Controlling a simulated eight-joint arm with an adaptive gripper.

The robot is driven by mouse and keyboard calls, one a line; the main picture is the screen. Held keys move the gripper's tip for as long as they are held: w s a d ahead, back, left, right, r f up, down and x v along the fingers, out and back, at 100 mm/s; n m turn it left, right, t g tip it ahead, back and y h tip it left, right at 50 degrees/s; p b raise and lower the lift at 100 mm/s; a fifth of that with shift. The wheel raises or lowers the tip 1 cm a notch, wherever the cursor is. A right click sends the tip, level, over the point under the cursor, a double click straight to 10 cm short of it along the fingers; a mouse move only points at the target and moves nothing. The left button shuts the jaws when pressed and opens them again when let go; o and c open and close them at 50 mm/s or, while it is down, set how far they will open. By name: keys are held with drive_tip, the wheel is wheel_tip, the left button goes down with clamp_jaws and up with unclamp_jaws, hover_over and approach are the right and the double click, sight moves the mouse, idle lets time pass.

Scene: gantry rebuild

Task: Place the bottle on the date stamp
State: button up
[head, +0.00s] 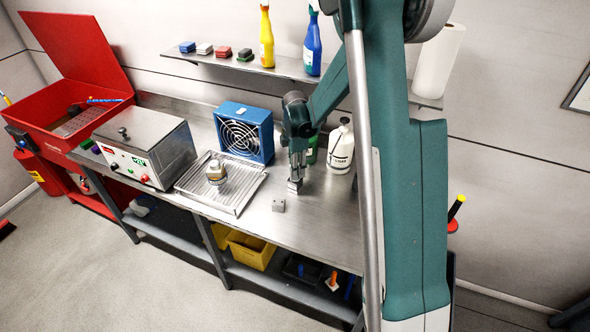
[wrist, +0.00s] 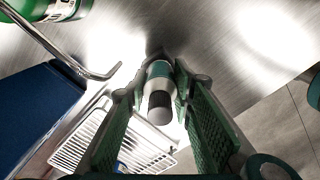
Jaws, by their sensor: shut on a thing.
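My gripper (head: 296,173) points down over the bench, to the right of the blue fan unit. A small grey block (head: 278,205), possibly the date stamp, lies on the bench just in front and to the left of my gripper. I cannot make it out in the wrist view.
The bench front right of the block is clear.

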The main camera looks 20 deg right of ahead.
drive_tip(key=shift+f, duration=0.15)
drive_tip(key=o, duration=0.9)
drive_tip(key=shift+r, duration=0.2)
drive_tip(key=shift+r, duration=5.95)
drive_tip(key=shift+r, duration=0.1)
